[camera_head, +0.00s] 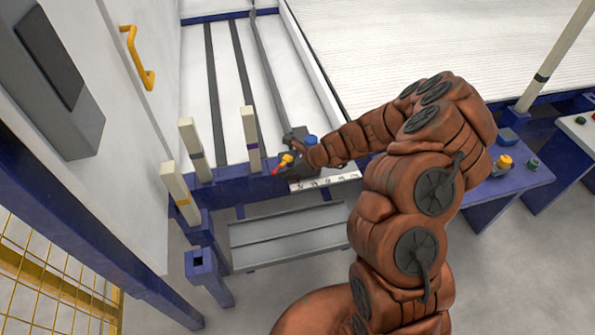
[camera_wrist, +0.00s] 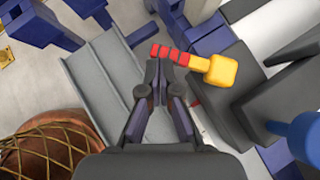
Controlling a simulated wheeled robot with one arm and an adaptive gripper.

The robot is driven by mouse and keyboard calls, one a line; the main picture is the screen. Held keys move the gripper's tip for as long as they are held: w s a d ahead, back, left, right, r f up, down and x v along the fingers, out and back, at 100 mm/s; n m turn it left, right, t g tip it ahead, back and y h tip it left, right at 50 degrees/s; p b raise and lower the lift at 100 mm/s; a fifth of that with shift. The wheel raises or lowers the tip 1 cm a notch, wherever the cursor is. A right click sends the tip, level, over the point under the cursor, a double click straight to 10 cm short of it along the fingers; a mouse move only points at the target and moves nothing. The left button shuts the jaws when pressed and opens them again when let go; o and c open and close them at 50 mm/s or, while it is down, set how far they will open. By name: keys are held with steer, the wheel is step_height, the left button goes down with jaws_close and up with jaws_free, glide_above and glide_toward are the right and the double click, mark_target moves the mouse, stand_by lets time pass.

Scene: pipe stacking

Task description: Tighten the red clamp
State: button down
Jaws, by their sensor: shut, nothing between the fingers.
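The red clamp (camera_wrist: 168,54) shows in the wrist view as a ribbed red handle joined to a yellow block (camera_wrist: 219,71). It lies just beyond my fingertips, pointing left from the yellow block. In the head view the red clamp (camera_head: 279,167) is small, at the end of the blue beam. My gripper (camera_wrist: 160,65) is shut and empty, with its tips together right at the red handle. I cannot tell whether they touch it. In the head view my gripper is mostly hidden by my arm and too small to make out.
A blue knob (camera_wrist: 300,138) stands at the right in the wrist view, near dark grey fixture parts (camera_wrist: 225,100). A grey step (camera_head: 290,238) lies below the blue beam (camera_head: 228,192). Pale posts (camera_head: 251,135) rise left of the clamp. A control panel (camera_head: 510,180) stands at the right.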

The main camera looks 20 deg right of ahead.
mark_target(274, 171)
steer(key=shift+w+a+p, duration=0.75)
steer(key=shift+w+a, duration=0.65)
steer(key=shift+a, duration=0.1)
steer(key=shift+w+a, duration=0.1)
steer(key=shift+s, duration=0.4)
steer(key=s+r, duration=0.7)
steer(key=s, duration=0.3)
steer(key=shift+s, duration=0.15)
stand_by(0.4)
